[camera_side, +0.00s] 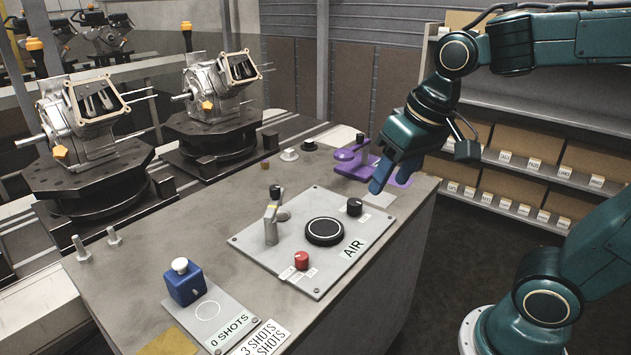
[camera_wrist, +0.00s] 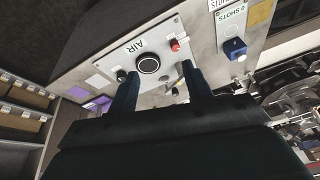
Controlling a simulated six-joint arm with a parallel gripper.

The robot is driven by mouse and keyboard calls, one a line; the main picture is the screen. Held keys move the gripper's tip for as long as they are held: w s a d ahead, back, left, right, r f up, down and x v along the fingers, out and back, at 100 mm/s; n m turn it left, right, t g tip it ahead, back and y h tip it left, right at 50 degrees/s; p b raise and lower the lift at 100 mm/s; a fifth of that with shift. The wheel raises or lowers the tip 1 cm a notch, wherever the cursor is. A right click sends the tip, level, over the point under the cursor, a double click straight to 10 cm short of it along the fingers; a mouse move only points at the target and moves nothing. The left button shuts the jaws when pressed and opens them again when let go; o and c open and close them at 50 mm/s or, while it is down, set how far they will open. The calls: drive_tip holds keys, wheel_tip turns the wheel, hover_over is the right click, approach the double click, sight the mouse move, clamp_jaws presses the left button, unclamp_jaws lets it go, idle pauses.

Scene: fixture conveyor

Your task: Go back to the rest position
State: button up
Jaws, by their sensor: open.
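My gripper (camera_side: 380,182) is open and empty, above the right end of the grey bench (camera_side: 340,320). Its blue fingers point down in the side view, in front of a purple fixture (camera_side: 349,155) that they partly hide. In the wrist view the two dark fingers of my gripper (camera_wrist: 160,72) stand apart with nothing between them. The AIR panel (camera_wrist: 112,45) shows beyond them, with its round black button (camera_wrist: 148,63) between the finger lines. I cannot tell the exact height of the fingertips above the bench.
The panel carries a red knob (camera_side: 301,260), a black knob (camera_side: 354,207) and a lever (camera_side: 271,222). A blue block with a white knob (camera_side: 185,284) stands at the front left. Two metal engine housings (camera_side: 90,115) (camera_side: 215,85) sit on dark round fixtures behind. Shelves with boxes (camera_side: 525,150) stand right.

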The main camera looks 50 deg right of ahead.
drive_tip(key=s+f+n+t, duration=0.1)
drive_tip(key=s+n, duration=0.1)
drive_tip(key=s, duration=0.5)
drive_tip(key=shift+s+d+n+t, duration=0.2)
drive_tip(key=shift+s+n+t, duration=0.1)
drive_tip(key=shift+s+n, duration=0.1)
drive_tip(key=shift+o, duration=0.2)
drive_tip(key=shift+w, duration=0.1)
idle(0.4)
